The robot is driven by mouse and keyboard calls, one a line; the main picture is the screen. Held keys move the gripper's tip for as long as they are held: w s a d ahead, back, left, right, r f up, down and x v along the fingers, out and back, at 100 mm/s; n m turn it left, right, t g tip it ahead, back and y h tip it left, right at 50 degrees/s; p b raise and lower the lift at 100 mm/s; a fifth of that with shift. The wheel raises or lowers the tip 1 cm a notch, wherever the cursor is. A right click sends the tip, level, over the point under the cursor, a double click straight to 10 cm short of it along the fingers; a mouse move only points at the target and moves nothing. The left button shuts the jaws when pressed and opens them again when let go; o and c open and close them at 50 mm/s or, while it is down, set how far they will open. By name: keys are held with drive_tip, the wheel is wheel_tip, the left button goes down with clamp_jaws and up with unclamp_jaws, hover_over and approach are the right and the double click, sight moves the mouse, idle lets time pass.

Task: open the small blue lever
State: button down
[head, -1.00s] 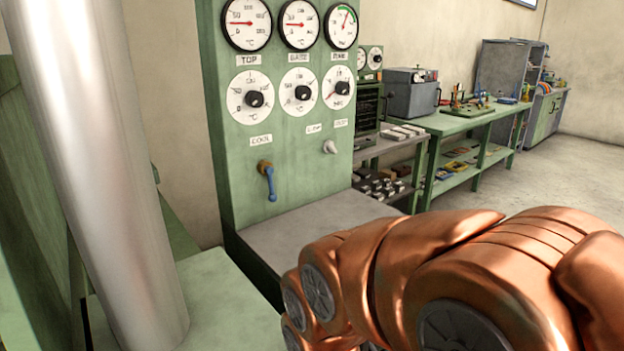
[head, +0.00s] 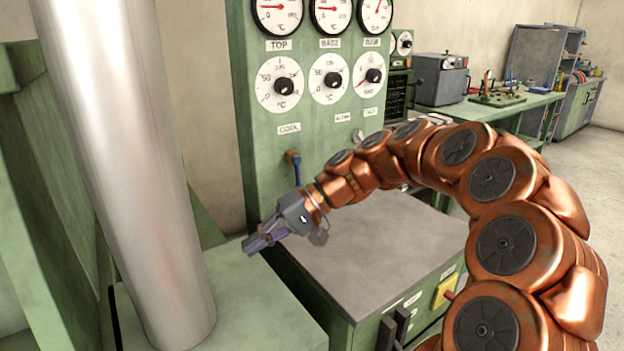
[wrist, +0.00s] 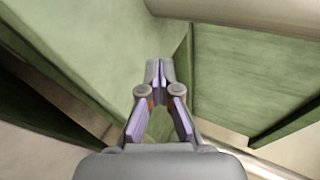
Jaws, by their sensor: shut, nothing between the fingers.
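The small blue lever (head: 296,172) hangs down from its fitting (head: 292,155) on the front of the green panel, below the COOL label. Its lower part is hidden behind my gripper and wrist. My gripper (head: 254,246) is shut and empty, in front of the panel and lower left of the lever, apart from it as far as I can see. It points to the lower left, towards the silver column. In the wrist view my gripper (wrist: 158,66) has its fingertips together with nothing between them, and the lever does not show there.
A thick silver column (head: 125,180) stands at the left on a green base (head: 255,310). A grey-topped cabinet (head: 370,250) juts out below the panel (head: 255,130). Gauges and knobs sit above the lever. A green workbench (head: 500,110) stands at the back right.

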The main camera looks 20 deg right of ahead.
drive_tip(key=w+d+r+m+t+y, duration=0.2)
drive_tip(key=w+d+t, duration=0.1)
drive_tip(key=w+d, duration=0.4)
drive_tip(key=m+t+h, duration=0.1)
drive_tip(key=m+t, duration=0.4)
drive_tip(key=t, duration=0.3)
approach(298, 174)
drive_tip(key=s+d+f, duration=0.1)
drive_tip(key=d, duration=0.6)
drive_tip(key=s+a+p+x, duration=0.1)
drive_tip(key=p+x, duration=0.1)
drive_tip(key=x, duration=1)
drive_tip(key=shift+a+f, duration=0.35)
drive_tip(key=shift+f, duration=0.05)
drive_tip(key=shift+s, duration=0.15)
